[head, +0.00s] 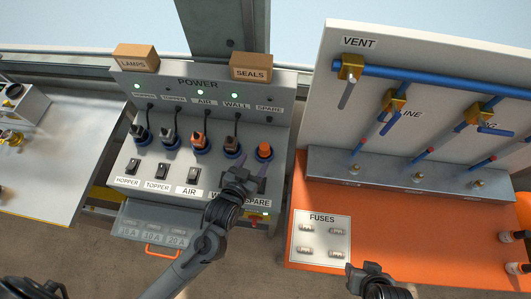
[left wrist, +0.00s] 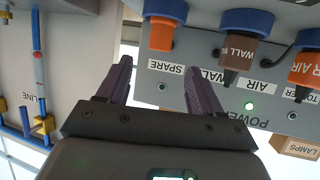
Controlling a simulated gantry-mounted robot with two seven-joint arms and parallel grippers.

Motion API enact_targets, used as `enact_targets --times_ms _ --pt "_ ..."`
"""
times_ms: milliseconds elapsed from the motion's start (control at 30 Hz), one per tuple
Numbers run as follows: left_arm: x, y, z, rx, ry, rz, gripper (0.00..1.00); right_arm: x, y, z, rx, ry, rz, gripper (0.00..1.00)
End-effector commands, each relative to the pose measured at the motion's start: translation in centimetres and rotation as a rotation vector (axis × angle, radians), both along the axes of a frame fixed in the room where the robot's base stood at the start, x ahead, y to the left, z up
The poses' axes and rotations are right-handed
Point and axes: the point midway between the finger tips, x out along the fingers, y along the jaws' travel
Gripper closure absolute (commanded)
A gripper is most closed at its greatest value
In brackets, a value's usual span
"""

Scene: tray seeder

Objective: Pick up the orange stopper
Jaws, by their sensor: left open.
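The orange stopper (head: 264,151) sits in the blue-ringed SPARE socket at the right end of the POWER panel's row. In the left wrist view the stopper (left wrist: 160,37) shows near the top, beyond the gap between my finger tips. My left gripper (head: 247,172) is open and empty, just below and left of the stopper in the head view, apart from it. Its two purple fingers also show in the left wrist view (left wrist: 158,80). My right gripper (head: 371,270) is at the bottom edge of the head view; its jaws are unclear.
Plugs with cords fill the other sockets, including an orange AIR plug (head: 199,140) and the brown WALL plug (head: 232,144). The SEALS box (head: 251,67) stands above. A pipe board (head: 430,100) and a FUSES card (head: 321,237) lie to the right.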

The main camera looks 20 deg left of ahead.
Motion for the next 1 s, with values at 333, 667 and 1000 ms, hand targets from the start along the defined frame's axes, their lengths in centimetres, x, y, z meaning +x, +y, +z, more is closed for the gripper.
enact_targets --times_ms 333,667,1000 --pt "3.8 -0.2 -1.4 0.001 0.000 -0.001 0.34 0.3 -0.1 0.0 0.000 -0.009 -0.002 0.57" --pt "6.4 -0.1 -2.3 0.000 -0.001 0.001 0.34 0.3 -0.4 -0.1 -0.013 -0.010 0.005 0.57" --pt "8.9 -0.3 -3.4 -0.001 0.000 -0.001 0.34 0.4 -0.4 -0.3 -0.012 -0.009 0.003 0.57"
